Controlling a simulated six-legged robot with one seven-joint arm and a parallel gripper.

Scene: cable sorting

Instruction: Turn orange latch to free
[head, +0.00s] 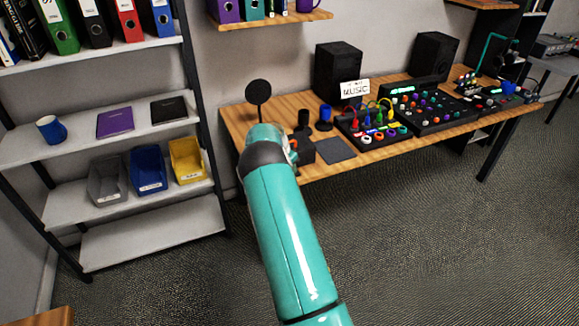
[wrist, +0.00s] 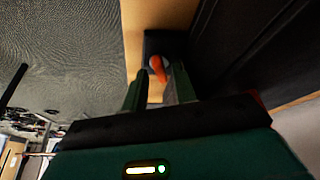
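My gripper (wrist: 160,74) is open, with one finger on each side of the latch. A gap shows between the latch and the left finger; I cannot tell whether the right finger touches it. In the head view my teal arm ends at the desk's left front edge, beside a small black box (head: 302,150). The arm hides most of the gripper there, and I cannot make out the latch.
The wooden desk (head: 237,117) holds a dark flat pad (head: 335,149), a blue cup (head: 325,118), a mixer with colored cables (head: 372,125) and black speakers (head: 338,70). A shelf unit (head: 70,150) with bins stands at left. Carpet in front of the desk is clear.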

